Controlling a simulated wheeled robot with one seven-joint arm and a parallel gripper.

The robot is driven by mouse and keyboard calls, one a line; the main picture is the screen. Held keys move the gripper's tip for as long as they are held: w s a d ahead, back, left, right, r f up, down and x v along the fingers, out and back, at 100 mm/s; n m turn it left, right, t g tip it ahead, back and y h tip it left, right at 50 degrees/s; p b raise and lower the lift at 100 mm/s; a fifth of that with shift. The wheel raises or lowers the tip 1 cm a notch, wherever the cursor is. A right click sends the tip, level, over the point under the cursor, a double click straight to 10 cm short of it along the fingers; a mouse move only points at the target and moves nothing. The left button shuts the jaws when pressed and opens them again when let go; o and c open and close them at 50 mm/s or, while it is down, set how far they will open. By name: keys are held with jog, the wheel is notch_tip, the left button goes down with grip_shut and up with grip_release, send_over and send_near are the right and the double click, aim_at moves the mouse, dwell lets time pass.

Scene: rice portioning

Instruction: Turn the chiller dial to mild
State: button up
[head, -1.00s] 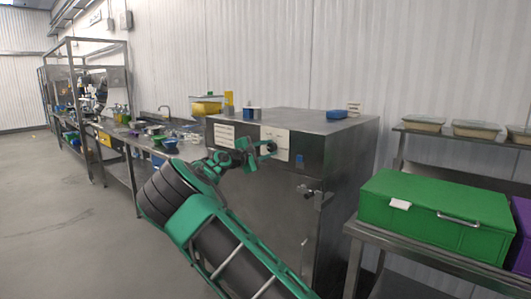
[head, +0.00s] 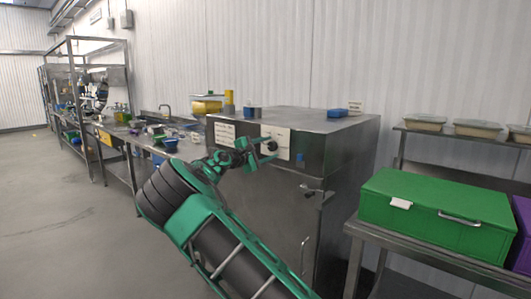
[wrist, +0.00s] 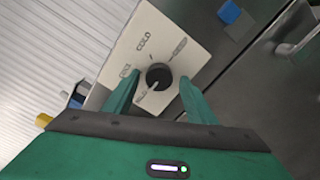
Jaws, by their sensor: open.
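The chiller (head: 275,190) is a grey steel cabinet in the middle of the head view. On its upper front is a pale dial plate (wrist: 146,45) with a black round dial (wrist: 159,76). In the wrist view the plate is tilted, and the word COLD is readable; the other labels are too small or slanted to read surely. My gripper (wrist: 155,95) is open, with one green finger on each side of the dial and gaps between fingers and knob. In the head view my gripper (head: 262,150) is at the plate and partly covers it.
A blue item (head: 337,113) and several small containers lie on the chiller top. A door handle (head: 312,190) sticks out on the chiller front. A green box (head: 437,215) stands on a steel table at right. A long steel counter runs off to the left.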

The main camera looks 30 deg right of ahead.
jog(key=v, duration=1)
jog(key=shift+a, duration=0.35)
jog(key=shift+s+d+f, duration=0.1)
jog(key=s+d+f+m+g+y, duration=0.3)
jog(key=s+d+f+m+y, duration=0.35)
jog(key=s+f, duration=0.7)
jog(key=s+a+m+t+y, duration=0.15)
jog(key=s+a+y, duration=0.35)
jog(key=s+a, duration=0.65)
jog(key=s+a+m+y, duration=0.2)
jog(key=s+a+y, duration=0.5)
jog(key=s, duration=0.7)
jog(key=s+d+f+m+g, duration=0.1)
jog(key=s+d+m+g, duration=0.1)
jog(key=s+d, duration=0.3)
jog(key=s+d+f+m+g+h, duration=0.1)
jog(key=s+d+m+g, duration=0.2)
jog(key=s, duration=0.9)
jog(key=shift+d+m, duration=0.5)
jog(key=shift+d, duration=0.7)
